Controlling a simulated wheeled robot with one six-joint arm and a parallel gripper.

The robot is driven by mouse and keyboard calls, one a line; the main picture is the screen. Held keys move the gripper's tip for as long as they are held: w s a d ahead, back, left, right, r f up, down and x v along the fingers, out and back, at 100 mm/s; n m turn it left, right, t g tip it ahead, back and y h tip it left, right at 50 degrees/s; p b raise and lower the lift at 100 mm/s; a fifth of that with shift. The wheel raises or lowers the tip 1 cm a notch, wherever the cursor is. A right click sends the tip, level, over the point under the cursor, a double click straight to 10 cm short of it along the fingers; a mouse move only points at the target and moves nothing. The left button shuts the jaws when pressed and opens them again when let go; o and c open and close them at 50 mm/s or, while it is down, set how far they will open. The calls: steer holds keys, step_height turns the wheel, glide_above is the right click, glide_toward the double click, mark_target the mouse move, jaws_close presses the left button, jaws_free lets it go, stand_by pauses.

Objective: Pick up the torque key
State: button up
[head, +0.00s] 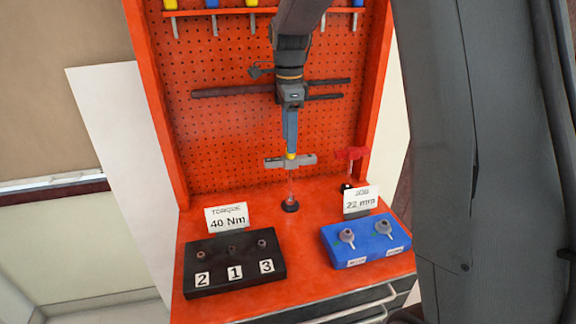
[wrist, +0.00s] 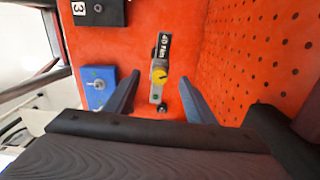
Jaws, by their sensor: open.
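The torque key (head: 303,160) is a grey T-handle with a yellow cap, standing upright over a round black base on the red bench. In the wrist view its grey bar (wrist: 157,93) carries a black "40 Nm" label, and the yellow cap faces the camera. My gripper (head: 290,152) points down directly above the key, its fingertips near the yellow cap. In the wrist view my gripper (wrist: 158,77) is open, one blue finger on each side of the bar with gaps between. I cannot tell whether the tips reach the bar's height.
A red T-handled key (head: 350,154) stands close to the right. In front are a black block (head: 215,278) with numbered sockets and a blue block (head: 345,262) with two grey pieces. Signs read "TORQUE 40 Nm" (head: 227,218) and "JOB 22 mm" (head: 360,201). A red pegboard (head: 230,130) rises behind.

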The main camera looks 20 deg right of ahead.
mark_target(290, 156)
steer(key=shift+d+f+p, duration=0.2)
steer(key=shift+f+p, duration=1)
steer(key=shift+f, duration=2.25)
jaws_close()
steer(key=shift+r, duration=0.15)
